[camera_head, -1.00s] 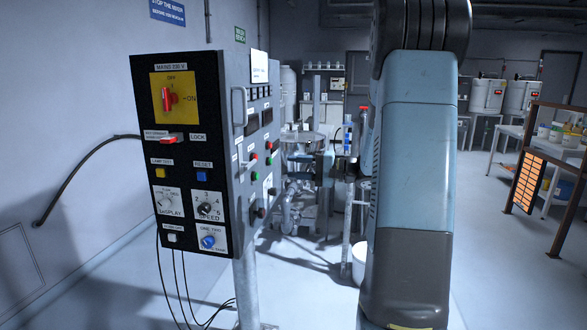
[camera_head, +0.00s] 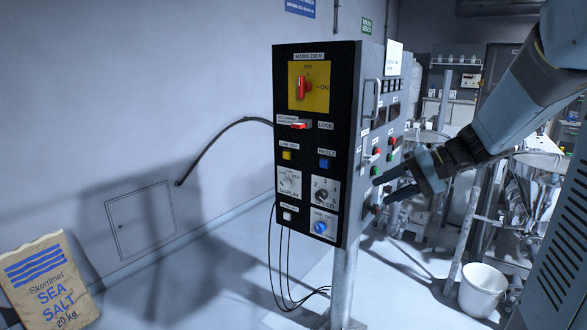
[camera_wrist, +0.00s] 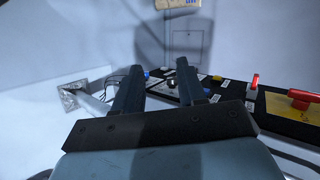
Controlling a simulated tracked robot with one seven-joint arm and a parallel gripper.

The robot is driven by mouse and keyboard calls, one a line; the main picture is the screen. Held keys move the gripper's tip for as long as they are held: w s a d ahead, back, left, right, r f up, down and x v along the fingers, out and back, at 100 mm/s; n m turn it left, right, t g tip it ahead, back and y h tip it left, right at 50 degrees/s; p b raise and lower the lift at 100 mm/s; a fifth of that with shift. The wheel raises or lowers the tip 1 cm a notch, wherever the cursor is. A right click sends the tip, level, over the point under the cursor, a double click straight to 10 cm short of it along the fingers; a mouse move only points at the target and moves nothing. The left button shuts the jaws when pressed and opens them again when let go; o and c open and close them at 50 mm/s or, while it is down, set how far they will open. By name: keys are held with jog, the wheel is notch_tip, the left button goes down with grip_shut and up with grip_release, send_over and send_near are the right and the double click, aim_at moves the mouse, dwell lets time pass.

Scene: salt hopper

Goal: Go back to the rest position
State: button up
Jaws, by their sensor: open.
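My gripper (camera_head: 385,184) is open and empty, at the lower right side of the control box (camera_head: 290,130) in the head view. Its two dark fingers reach left toward the box's side face; whether they touch it I cannot tell. In the wrist view my gripper (camera_wrist: 157,80) shows both fingers spread apart, with nothing between them. Beyond them lies the box's black front panel (camera_wrist: 232,92), with a red switch (camera_wrist: 300,97) on a yellow plate. My arm comes in from the upper right in the head view.
The box stands on a metal post (camera_head: 344,285) with cables hanging below. A Skommer sea salt bag (camera_head: 47,283) leans at the left wall. A white bucket (camera_head: 483,290) and metal machinery (camera_head: 535,185) stand at the right. The floor between bag and post is clear.

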jog(key=s+d+r+n+t+h, duration=0.1)
jog(key=s+d+n+t+h, duration=0.1)
jog(key=s+h, duration=0.8)
jog(key=s+n, duration=0.1)
jog(key=s, duration=0.6)
jog(key=shift+s+n+t+h, duration=0.2)
jog(key=shift+n+t+h, duration=0.1)
